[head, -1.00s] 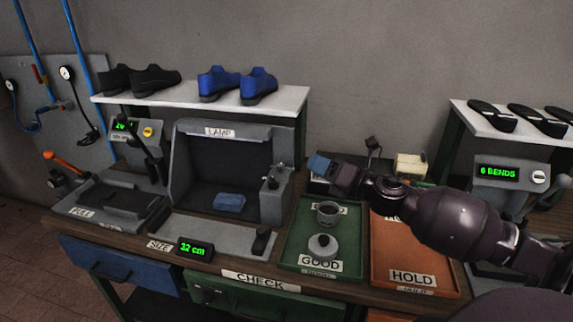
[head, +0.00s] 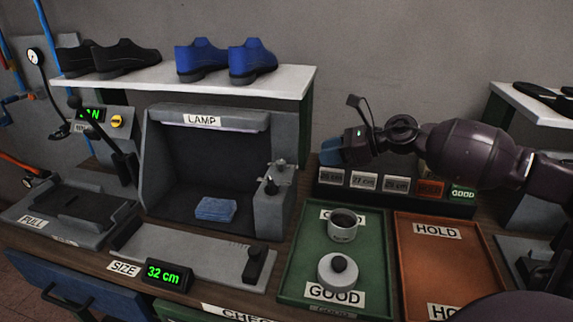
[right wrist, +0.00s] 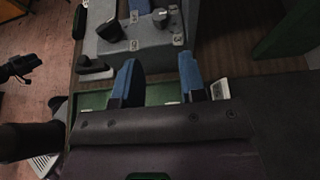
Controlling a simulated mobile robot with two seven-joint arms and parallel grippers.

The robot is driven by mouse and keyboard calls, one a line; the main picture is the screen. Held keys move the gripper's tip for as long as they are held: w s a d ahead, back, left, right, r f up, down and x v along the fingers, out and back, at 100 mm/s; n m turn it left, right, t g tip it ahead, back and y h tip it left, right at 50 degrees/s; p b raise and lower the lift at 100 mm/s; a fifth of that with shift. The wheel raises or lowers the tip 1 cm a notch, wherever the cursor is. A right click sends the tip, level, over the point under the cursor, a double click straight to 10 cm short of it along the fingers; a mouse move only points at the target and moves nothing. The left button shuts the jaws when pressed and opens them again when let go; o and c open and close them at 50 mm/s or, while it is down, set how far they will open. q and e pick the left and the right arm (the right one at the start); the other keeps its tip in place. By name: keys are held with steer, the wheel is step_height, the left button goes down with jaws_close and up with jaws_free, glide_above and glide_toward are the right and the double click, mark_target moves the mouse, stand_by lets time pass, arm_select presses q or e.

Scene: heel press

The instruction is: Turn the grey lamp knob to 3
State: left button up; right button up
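The lamp box (head: 205,160) stands on the bench with a sign reading LAMP. My right gripper (head: 335,152) is to the right of the box, apart from the knob. In the right wrist view its blue fingers (right wrist: 158,78) are spread and empty.
A rack of labelled blocks (head: 395,183) is behind. A shelf with shoes (head: 200,77) is above.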

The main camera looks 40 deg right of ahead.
mark_target(285, 162)
steer(key=b+x, duration=0.1)
steer(key=x, duration=0.7)
steer(key=shift+w+a, duration=0.2)
steer(key=shift+w, duration=0.05)
steer(key=shift+b+x, duration=0.3)
steer(key=shift+x, duration=0.7)
steer(key=shift+f, duration=0.1)
steer(key=shift+c, duration=0.5)
